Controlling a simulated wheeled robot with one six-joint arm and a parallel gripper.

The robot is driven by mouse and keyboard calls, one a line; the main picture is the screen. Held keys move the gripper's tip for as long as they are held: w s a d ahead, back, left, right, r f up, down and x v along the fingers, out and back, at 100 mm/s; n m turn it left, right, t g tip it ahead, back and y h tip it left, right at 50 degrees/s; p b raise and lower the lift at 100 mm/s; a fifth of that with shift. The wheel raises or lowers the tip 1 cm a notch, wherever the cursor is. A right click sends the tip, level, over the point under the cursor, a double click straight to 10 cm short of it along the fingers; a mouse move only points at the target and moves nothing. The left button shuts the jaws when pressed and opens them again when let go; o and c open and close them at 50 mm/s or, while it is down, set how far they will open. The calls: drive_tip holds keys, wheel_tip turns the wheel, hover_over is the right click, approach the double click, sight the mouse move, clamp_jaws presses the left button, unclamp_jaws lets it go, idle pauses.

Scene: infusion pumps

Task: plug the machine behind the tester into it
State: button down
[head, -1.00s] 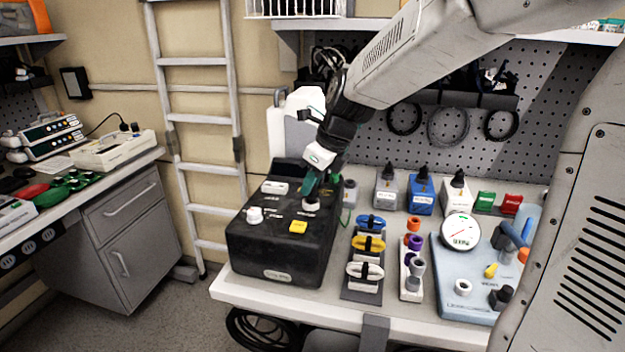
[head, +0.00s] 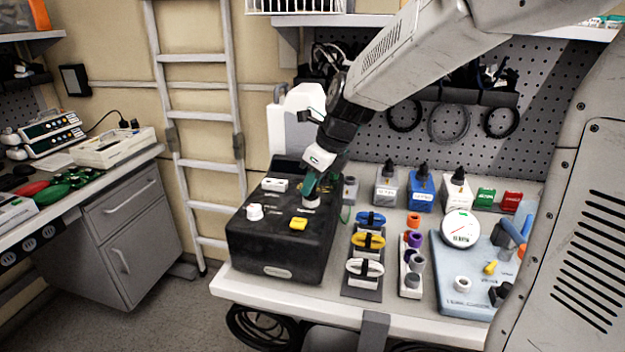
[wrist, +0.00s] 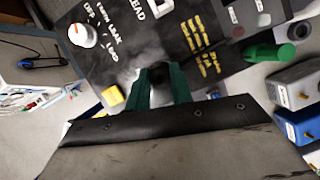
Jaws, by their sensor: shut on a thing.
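The tester is a black box (head: 285,255) at the left end of the bench, with a white knob (head: 254,212), a yellow button (head: 298,223) and a white socket-like block (head: 274,185) on top. My gripper (head: 310,190) reaches down over its rear right part. Its green fingers are closed on a small round grey piece (head: 311,202) at the tester's top. In the wrist view the fingers (wrist: 158,88) hide most of that piece, so I cannot tell whether it is seated. A white machine (head: 291,140) stands behind the tester, partly hidden by my arm.
Grey (head: 387,189), blue (head: 421,192) and white (head: 456,193) boxes stand right of the tester. A rack of coloured clips (head: 352,284) and a blue panel with a dial (head: 460,229) are nearer. A ladder (head: 205,117) stands left.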

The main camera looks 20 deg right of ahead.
drive_tip(key=c, duration=0.7)
unclamp_jaws()
drive_tip(key=shift+o, duration=0.2)
drive_tip(key=shift+r, duration=3.45)
